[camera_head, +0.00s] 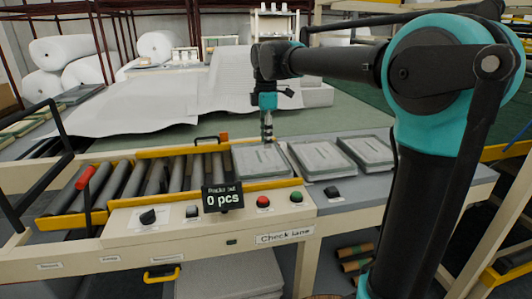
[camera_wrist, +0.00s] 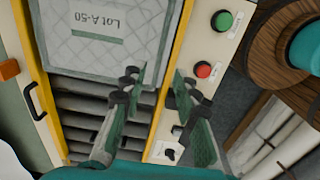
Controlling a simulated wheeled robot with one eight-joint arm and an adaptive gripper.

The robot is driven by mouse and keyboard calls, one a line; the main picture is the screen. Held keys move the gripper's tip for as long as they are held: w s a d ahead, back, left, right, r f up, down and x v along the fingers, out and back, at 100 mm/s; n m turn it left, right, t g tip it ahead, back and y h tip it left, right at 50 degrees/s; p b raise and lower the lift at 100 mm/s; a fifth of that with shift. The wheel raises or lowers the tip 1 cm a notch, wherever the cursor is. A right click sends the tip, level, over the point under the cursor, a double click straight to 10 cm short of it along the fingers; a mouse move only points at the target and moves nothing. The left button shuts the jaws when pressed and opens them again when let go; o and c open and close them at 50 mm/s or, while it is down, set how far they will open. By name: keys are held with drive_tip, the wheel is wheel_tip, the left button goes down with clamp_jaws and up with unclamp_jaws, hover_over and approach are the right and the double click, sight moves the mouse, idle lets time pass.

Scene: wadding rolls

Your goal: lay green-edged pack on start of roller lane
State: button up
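A flat pale quilted pack (camera_head: 262,160) with a grey-green edge lies at the right end of the roller lane (camera_head: 158,176), between the yellow rails. In the wrist view the same pack (camera_wrist: 100,45) carries a label reading "Lot A-50" and covers the upper rollers. My gripper (camera_head: 268,138) is above the pack's far part in the head view. In the wrist view my gripper (camera_wrist: 160,78) is open and empty, its two fingers apart beside the pack over the yellow rail. Two similar packs (camera_head: 316,161) (camera_head: 367,153) lie on the table to the right.
A red button (camera_head: 263,202) and a green button (camera_head: 296,197) sit on the front panel. White sheet material (camera_head: 180,95) covers the table behind. The rollers left of the pack are bare.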

drive_tip(key=shift+r, duration=1.5)
